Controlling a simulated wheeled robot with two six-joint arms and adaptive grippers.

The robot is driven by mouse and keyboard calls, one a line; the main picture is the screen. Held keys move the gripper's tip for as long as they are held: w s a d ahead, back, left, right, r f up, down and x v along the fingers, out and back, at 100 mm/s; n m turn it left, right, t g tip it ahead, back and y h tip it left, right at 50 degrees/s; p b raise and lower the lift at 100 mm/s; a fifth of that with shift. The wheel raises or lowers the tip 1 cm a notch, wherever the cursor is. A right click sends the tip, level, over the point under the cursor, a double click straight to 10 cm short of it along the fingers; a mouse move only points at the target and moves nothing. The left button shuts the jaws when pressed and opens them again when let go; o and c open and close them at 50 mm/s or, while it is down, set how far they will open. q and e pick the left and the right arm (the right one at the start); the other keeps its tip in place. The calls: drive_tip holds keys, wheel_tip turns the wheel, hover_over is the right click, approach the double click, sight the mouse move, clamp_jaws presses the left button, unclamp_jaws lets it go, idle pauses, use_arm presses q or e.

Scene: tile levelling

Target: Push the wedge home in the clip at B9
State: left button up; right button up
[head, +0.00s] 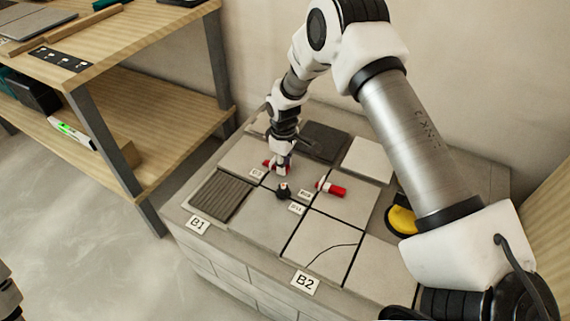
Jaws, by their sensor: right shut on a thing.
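My right gripper (280,169) reaches down from above onto the tiled block and is shut at a small red piece (268,164), which looks like a wedge in a clip at a tile joint. The fingers hide part of this piece, so how deep it sits cannot be told. A small tag (257,173) lies just in front of it; its text is too small to read, so I cannot confirm B9. A second red wedge with a white end (331,188) lies along a joint to the right. Only an edge of my left arm shows at lower left.
A black knob-like piece (283,191) stands between the red pieces, near small tags (304,193). A ribbed dark tile (220,195), a dark tile (325,142) and a yellow-and-black tool (401,219) are on the block. A wooden shelf (165,110) stands at left.

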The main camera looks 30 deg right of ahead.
drive_tip(key=shift+w, duration=0.1)
idle(0.3)
drive_tip(key=o, duration=0.9)
drive_tip(key=shift+c, duration=0.2)
